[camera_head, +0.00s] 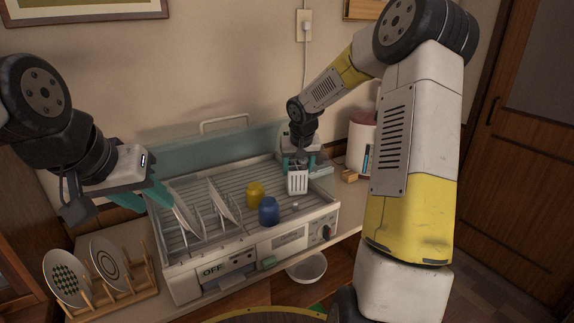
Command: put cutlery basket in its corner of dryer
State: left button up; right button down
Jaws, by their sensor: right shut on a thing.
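The white slotted cutlery basket (298,184) is upright at the right rear part of the dish dryer (290,240). My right gripper (299,163) is shut on it from above, with teal fingers at its top. I cannot tell whether the basket's bottom touches the rack. My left gripper (158,193) is at the dryer's left side, its teal fingers close to the leftmost plate (186,216). I cannot tell whether they touch it or how far apart they are.
A second plate (223,201) stands in the rack. A yellow cup (255,194) and a blue cup (268,211) stand left of the basket. A wooden rack (118,305) with two plates is at front left. A white bowl (306,267) lies in front of the dryer. A white canister (361,140) stands at right.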

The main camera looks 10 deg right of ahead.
jog(key=shift+f, duration=0.15)
jog(key=c, duration=0.7)
grip_release()
jog(key=v, duration=1.2)
jog(key=s+a+r+t+y, duration=0.1)
jog(key=s+a+r, duration=0.1)
jog(key=s, duration=1.2)
jog(key=s+a+r+n+y, duration=0.1)
jog(key=s+a+r, duration=0.1)
jog(key=s, duration=1.2)
jog(key=shift+s+a+r+t, duration=0.3)
jog(key=shift+s+r+t, duration=0.1)
jog(key=shift+r, duration=0.15)
